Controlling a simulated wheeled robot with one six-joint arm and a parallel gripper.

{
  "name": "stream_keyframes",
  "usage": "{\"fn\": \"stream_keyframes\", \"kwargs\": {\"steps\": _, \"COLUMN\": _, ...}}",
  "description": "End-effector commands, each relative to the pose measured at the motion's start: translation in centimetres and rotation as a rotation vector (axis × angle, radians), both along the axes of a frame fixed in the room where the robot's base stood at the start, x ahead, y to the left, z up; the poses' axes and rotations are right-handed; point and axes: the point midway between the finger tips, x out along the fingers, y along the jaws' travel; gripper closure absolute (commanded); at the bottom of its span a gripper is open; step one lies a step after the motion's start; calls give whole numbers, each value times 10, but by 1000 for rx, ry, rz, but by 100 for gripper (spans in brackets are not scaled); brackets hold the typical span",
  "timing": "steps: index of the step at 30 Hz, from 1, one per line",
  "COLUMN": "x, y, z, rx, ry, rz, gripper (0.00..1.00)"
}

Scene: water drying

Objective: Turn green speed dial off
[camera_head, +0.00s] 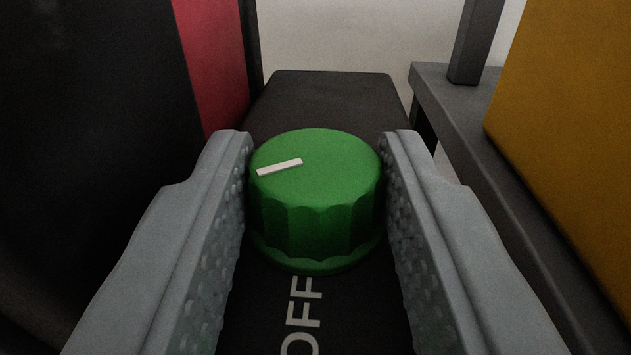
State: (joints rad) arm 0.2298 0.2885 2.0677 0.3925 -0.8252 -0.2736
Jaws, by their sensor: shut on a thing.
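The green speed dial (318,215) stands in the middle of the view on a dark panel (330,95). It is a round knob with a fluted side and a flat top. A white marker line on its top points to the left and slightly toward me. White letters reading OFF (302,315) are printed on the panel on the near side of the dial. My gripper (317,180) has one grey, textured finger on each side of the dial and is shut on it. The parts of the dial's sides behind the fingers are hidden.
A large black body with a red strip (215,60) stands close on the left. A yellow-orange panel (570,130) and a dark grey frame (470,120) stand on the right. A pale floor or wall shows beyond the dark panel.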

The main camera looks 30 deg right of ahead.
Motion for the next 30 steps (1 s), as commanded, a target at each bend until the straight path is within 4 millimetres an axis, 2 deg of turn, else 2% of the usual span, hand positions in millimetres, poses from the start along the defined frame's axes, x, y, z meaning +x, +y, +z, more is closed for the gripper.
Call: {"fn": "stream_keyframes", "kwargs": {"steps": 30, "x": -2, "y": -6, "z": 2, "rx": -3, "ry": -3, "rz": 377, "gripper": 89}}
